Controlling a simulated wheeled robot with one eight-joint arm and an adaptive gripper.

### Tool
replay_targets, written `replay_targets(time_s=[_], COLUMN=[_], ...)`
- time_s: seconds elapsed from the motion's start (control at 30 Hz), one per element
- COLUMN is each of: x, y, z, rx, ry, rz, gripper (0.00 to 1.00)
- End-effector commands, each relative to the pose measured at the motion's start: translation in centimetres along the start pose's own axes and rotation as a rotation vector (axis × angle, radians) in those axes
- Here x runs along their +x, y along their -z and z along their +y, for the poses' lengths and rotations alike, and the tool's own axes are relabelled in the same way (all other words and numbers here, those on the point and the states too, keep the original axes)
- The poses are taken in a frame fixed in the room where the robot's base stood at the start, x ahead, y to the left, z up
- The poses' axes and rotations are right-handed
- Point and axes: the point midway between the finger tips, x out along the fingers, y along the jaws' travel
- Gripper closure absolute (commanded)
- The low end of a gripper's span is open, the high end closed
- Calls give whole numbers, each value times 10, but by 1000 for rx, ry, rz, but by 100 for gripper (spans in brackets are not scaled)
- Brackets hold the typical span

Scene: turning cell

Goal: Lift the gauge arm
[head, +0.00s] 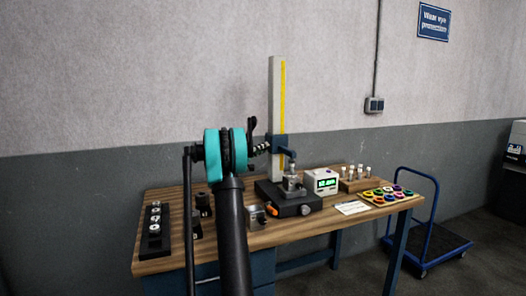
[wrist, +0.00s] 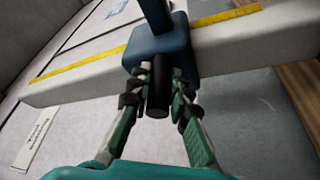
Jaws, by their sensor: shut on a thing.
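The gauge stand has a pale upright column (head: 274,95) with a yellow scale strip, on a black base (head: 288,208). The blue gauge arm (head: 279,145) sits on the column, above a metal part (head: 292,184) on the base. It also shows in the wrist view (wrist: 165,40), around the column, with a dark round handle (wrist: 157,100) sticking out. My gripper (head: 264,147) is at the left side of the gauge arm. In the wrist view my gripper (wrist: 160,84) has its fingers on both sides of the handle, shut on it.
A white display box (head: 322,182) with green digits stands right of the base. Beyond it are a wooden rack (head: 360,182) and a tray of coloured rings (head: 386,196). A black holder (head: 154,232) lies at the bench's left end. A blue cart (head: 428,240) stands right of the bench.

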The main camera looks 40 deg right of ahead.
Motion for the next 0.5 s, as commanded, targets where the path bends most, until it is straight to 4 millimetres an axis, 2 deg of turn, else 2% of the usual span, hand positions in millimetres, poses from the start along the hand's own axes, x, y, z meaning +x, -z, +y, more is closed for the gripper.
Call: replay_targets(time_s=[0.17,0.27,0.5], x=[6,12,29], y=[16,29,72], z=[24,47,116], rx=[-1,-1,-1], ry=[-1,-1,-1], rz=[2,2,3], gripper=[100,100,100])
